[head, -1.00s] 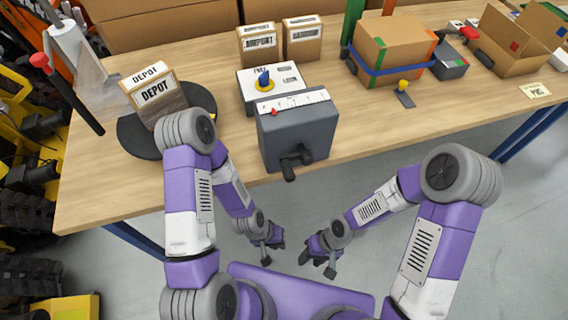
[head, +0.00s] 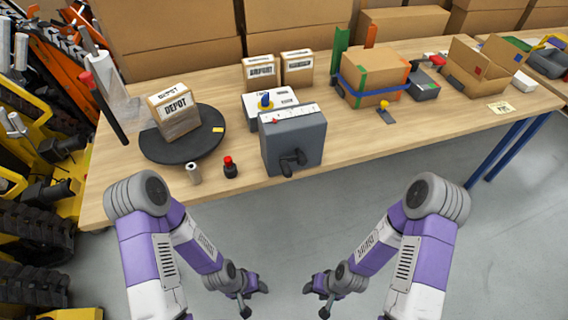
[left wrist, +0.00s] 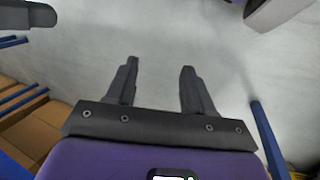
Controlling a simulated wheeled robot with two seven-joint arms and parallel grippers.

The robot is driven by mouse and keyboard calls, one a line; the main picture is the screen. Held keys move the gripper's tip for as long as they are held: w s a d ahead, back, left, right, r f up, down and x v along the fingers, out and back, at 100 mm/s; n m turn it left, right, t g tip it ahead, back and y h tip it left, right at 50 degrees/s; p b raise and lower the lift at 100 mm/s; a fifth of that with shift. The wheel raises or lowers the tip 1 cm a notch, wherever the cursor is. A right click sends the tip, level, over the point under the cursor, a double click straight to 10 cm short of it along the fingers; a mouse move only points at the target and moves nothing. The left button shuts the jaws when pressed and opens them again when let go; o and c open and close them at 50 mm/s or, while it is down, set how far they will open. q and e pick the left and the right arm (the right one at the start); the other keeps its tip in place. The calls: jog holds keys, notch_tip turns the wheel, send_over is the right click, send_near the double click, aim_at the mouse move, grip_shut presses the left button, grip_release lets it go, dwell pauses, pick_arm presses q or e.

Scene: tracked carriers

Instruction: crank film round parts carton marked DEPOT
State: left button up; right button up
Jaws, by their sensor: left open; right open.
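The parts carton marked DEPOT (head: 176,112) stands upright on the round black turntable (head: 190,150) at the table's left. A roll of clear film (head: 96,42) stands at the table's left edge, with film hanging toward the carton; how far it goes round the carton I cannot tell. A grey box with a black crank handle (head: 293,160) on its front stands right of the turntable. My left gripper (head: 256,296) is open and empty, below the table's front edge; its parted fingers show in the left wrist view (left wrist: 158,85). My right gripper (head: 314,298) is open and empty, also before the table.
A small white roll (head: 194,173) and a red-topped black object (head: 230,167) stand near the front edge. Two labelled cartons (head: 297,68) stand behind the crank box. A blue-strapped carton (head: 372,78) and an open carton (head: 478,72) are further right. Floor before the table is clear.

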pick_arm(q)
notch_tip(320, 180, up, 22)
jog(key=p, duration=2)
notch_tip(320, 180, up, 19)
jog(key=y+p, duration=0.3)
jog(key=p, duration=0.6)
send_over(286, 166)
jog(key=shift+s+a+n, duration=0.25)
jog(key=shift+a+n, duration=0.1)
jog(key=shift+n, duration=0.05)
jog(key=shift+w, duration=0.15)
jog(key=f, duration=0.2)
jog(key=f+p, duration=0.1)
jog(key=f, duration=0.4)
jog(key=shift+w+d, duration=0.15)
jog(key=shift+d, duration=0.1)
